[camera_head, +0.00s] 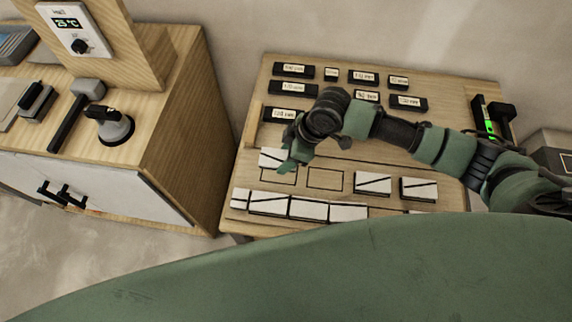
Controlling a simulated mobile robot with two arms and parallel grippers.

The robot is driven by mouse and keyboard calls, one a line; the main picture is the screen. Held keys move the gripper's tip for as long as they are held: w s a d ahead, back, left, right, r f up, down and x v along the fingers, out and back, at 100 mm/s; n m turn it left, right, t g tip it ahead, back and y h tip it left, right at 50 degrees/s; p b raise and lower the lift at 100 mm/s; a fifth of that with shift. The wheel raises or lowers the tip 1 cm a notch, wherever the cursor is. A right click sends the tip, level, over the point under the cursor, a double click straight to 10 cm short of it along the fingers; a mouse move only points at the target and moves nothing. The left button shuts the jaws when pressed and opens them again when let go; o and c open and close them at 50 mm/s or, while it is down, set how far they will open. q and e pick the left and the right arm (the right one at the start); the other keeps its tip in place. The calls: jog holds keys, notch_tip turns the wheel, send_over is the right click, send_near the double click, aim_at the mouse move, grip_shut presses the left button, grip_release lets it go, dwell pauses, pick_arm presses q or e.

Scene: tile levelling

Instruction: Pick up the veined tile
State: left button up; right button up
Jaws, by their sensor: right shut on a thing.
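A white tile with a dark vein (268,157) is at the left of the wooden table, just behind an empty outlined slot (325,180) and the outline beside it. My right gripper (287,164) is shut on this tile at its right side and hides part of it. I cannot tell how far the tile is above the board. Other veined tiles lie to the right, one here (373,183) and one farther right (418,188). A front row of veined tiles (308,208) runs along the near edge. My left gripper is not in view.
Several labelled black blocks (293,71) stand at the back of the table (440,85). A black level with a green light (491,120) is at the right. A cabinet (165,130) at the left holds a mallet (78,115) and a suction-cup-like tool (115,127).

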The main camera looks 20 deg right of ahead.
notch_tip(320, 180, up, 13)
jog(key=b, duration=0.1)
jog(key=shift+r, duration=0.15)
